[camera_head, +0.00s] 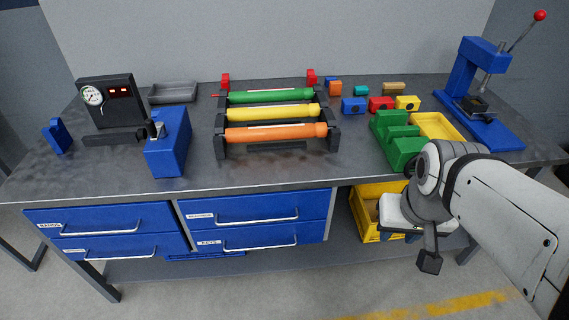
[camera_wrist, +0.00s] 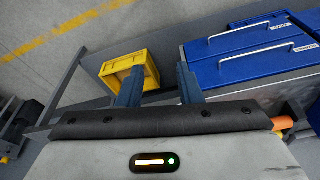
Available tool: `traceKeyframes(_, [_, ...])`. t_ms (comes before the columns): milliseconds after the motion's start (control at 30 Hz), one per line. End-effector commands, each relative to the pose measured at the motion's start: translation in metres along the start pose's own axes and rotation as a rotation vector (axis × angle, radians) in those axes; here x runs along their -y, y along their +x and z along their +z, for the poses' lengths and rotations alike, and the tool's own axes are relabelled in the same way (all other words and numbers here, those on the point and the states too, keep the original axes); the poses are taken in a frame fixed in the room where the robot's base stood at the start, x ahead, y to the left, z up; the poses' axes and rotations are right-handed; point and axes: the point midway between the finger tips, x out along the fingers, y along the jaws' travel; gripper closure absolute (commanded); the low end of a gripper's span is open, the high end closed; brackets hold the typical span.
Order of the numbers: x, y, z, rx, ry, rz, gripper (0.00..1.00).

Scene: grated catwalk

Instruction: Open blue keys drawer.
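The blue keys drawer (camera_head: 235,236) is the lower one of the right drawer pair under the bench. It is shut, with a "KEYS" label and a silver bar handle (camera_head: 260,246). In the wrist view, the right pair shows upside down at upper right; the keys drawer (camera_wrist: 240,41) appears as the upper front, its label too small to read. My gripper (camera_head: 398,238) is right of the drawers, in front of the yellow crate, apart from the handle. In the wrist view its two blue fingers (camera_wrist: 159,86) are spread with nothing between them.
Another blue drawer (camera_head: 255,207) sits directly above, and two more (camera_head: 105,220) are at left, all shut. A yellow crate (camera_head: 364,212) stands under the bench right of the drawers. The bench top (camera_head: 100,180) overhangs them. Floor in front is clear.

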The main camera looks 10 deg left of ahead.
Motion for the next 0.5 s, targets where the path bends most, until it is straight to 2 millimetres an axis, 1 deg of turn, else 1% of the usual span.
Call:
traceKeyframes(367, [0.001, 0.001, 0.001, 0.002, 0.000, -0.002, 0.68])
traceKeyframes(467, [0.008, 0.015, 0.005, 0.035, -0.003, -0.034, 0.68])
traceKeyframes(500, [0.018, 0.026, 0.008, 0.064, -0.011, -0.064, 0.68])
